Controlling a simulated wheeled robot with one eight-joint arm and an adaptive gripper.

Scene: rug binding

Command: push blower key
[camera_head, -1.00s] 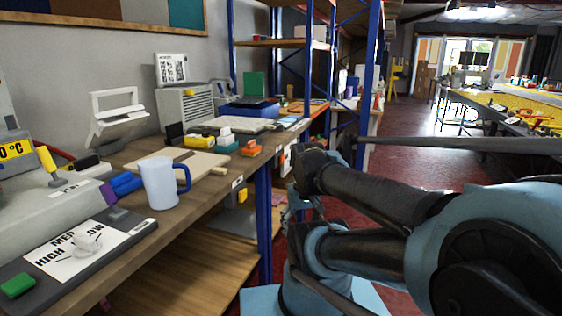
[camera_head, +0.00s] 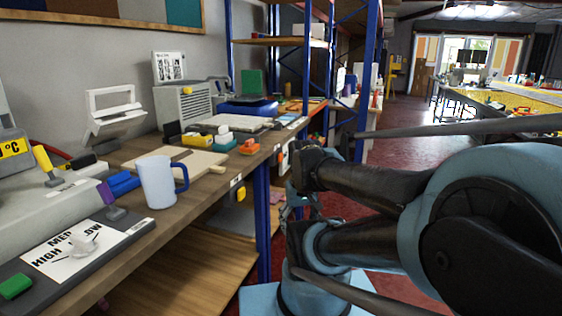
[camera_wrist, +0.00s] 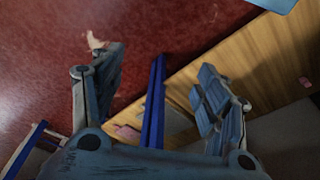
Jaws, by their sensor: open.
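A dark control panel (camera_head: 50,288) lies on the bench at the lower left. It bears a white knob (camera_head: 82,243) on a HIGH, MED, LOW label, a green key (camera_head: 15,286) in its near corner and a grey key (camera_head: 116,213) at its far end. I cannot tell which key is the blower key. My gripper (camera_wrist: 158,85) is open and empty in the wrist view, its two fingers wide apart over the floor and bench edge. No key shows between them. In the head view my arm hides most of the gripper, which is right of the bench, apart from the panel.
A pale mug (camera_head: 158,184) with a blue handle stands right of the panel. A grey machine (camera_head: 45,205) with a yellow-handled lever is behind the panel. Blocks, boards and a blue shelf post (camera_head: 371,70) are farther along. The red floor (camera_head: 400,150) beyond is open.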

